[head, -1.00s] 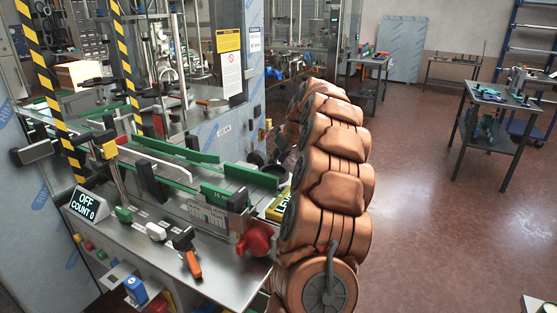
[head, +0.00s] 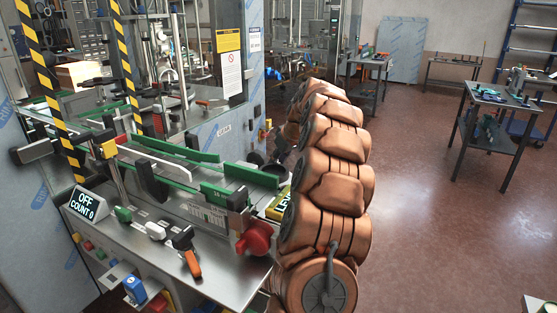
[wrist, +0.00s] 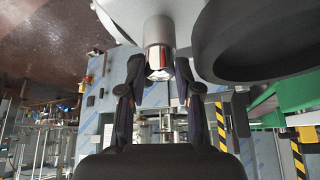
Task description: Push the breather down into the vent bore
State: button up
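In the wrist view, my gripper (wrist: 159,74) has its two dark fingers on either side of a small shiny faceted piece with a red mark (wrist: 158,73), perhaps the breather. The piece is in line with the end of a pale metal cylinder (wrist: 158,31). Whether the fingers touch the piece or only flank it I cannot tell. The vent bore cannot be made out in either view. In the head view, my copper-coloured arm stands in front of the machine and hides the gripper area.
A large dark ring (wrist: 205,50) is close beside the fingers in the wrist view. In the head view, a steel bench (head: 205,276) carries an orange-handled tool (head: 191,262), a red knob (head: 256,238) and green conveyor rails (head: 250,176). Floor at right is open before a dark table (head: 500,97).

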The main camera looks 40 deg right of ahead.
jog(key=o, duration=0.5)
jog(key=shift+c, duration=0.2)
jog(key=shift+r, duration=0.1)
jog(key=v, duration=1.1)
jog(key=shift+s+r, duration=0.25)
jog(key=shift+r, duration=0.1)
